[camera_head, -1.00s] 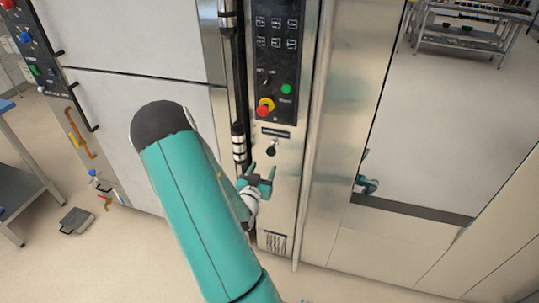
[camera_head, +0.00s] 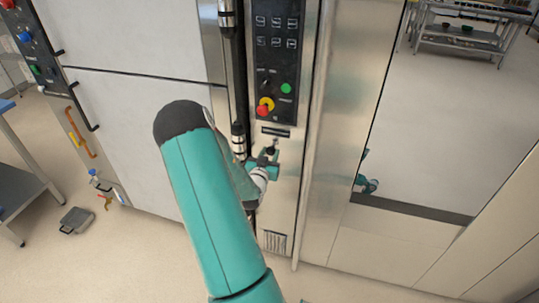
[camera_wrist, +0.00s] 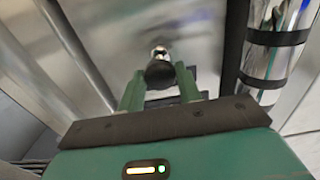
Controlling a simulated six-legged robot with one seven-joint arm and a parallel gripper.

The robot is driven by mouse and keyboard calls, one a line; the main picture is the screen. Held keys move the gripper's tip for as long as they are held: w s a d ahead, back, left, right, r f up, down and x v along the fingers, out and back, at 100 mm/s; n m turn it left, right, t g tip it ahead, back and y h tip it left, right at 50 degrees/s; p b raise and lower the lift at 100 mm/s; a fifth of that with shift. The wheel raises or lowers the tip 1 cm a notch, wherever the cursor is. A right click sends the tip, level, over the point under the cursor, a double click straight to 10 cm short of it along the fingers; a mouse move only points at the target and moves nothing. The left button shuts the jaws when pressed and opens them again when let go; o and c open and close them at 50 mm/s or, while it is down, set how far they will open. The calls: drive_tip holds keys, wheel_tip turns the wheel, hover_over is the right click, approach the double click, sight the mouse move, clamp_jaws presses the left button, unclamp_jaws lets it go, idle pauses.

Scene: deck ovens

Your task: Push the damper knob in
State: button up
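The damper knob (camera_head: 271,149) is a small black knob on the steel panel, below the dark control panel. My gripper (camera_head: 264,157) is right at the knob in the head view and partly covers it. In the wrist view the black knob (camera_wrist: 160,73) sits on a short shiny stem between the tips of my two green fingers. The fingers are apart, with a gap visible on each side near the knob. I cannot tell whether either finger touches it.
A vertical bar handle (camera_head: 238,137) with metal bands stands close left of my gripper; it shows at right in the wrist view (camera_wrist: 272,50). The control panel (camera_head: 277,60) has a red-yellow stop button (camera_head: 265,105). A vent (camera_head: 274,241) lies below.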

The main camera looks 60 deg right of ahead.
sight(270, 153)
clamp_jaws()
drive_tip(key=shift+w+d, duration=0.2)
drive_tip(key=shift+d, duration=1.15)
drive_tip(key=o, duration=0.8)
unclamp_jaws()
drive_tip(key=shift+d, duration=0.15)
drive_tip(key=shift+o, duration=0.2)
drive_tip(key=s+a, duration=0.2)
drive_tip(key=a, duration=1.2)
